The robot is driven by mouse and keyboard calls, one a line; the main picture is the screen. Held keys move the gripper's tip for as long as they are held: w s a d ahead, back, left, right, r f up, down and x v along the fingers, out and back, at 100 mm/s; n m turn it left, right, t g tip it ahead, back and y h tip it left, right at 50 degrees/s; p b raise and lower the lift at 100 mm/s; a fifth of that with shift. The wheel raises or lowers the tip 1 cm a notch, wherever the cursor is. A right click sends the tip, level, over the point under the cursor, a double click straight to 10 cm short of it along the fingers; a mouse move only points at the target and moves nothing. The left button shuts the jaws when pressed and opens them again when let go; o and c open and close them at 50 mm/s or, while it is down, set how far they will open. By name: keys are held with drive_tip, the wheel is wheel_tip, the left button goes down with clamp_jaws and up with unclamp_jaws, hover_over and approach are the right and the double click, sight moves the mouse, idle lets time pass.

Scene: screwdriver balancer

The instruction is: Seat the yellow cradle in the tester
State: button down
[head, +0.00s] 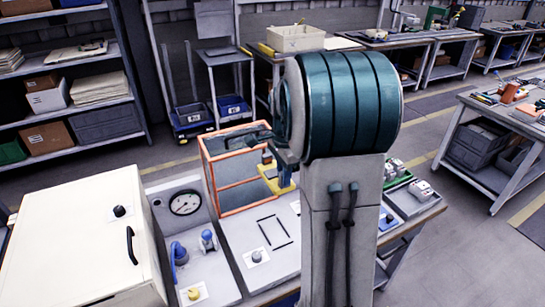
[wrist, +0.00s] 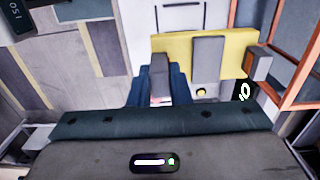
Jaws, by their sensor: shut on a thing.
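The yellow cradle (head: 279,182) is held above the workbench beside the orange frame in the head view. In the wrist view the yellow cradle (wrist: 175,45) is a broad plate with a grey block on it and a dark block at its right end. My gripper (head: 274,160) is shut on the cradle; its blue fingers (wrist: 160,85) show below the plate in the wrist view. The tester (head: 235,228) has a light top with a black rectangular outline (head: 272,232), which lies below the cradle, and an orange frame (head: 207,170). The fingertips' contact is partly hidden.
A pressure gauge (head: 186,203) and blue valves (head: 180,254) stand left of the tester. A white cabinet (head: 75,210) with a black handle is at the far left. Small fixtures (head: 410,197) sit on the bench at the right, behind my arm.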

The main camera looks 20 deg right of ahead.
drive_tip(key=shift+w+d+f, duration=0.1)
drive_tip(key=shift+w+f, duration=0.05)
drive_tip(key=shift+w, duration=0.2)
drive_tip(key=shift+s+f, duration=0.2)
drive_tip(key=shift+f, duration=0.5)
wheel_tip(320, 180, down, 21)
drive_tip(key=b, duration=1.2)
drive_tip(key=shift+f, duration=0.15)
drive_tip(key=shift+f+b, duration=0.65)
drive_tip(key=shift+f, duration=0.2)
drive_tip(key=shift+w+f+b, duration=0.15)
drive_tip(key=shift+f+b, duration=0.3)
drive_tip(key=shift+b, duration=0.05)
drive_tip(key=c, duration=1.3)
unclamp_jaws()
drive_tip(key=shift+o, duration=0.2)
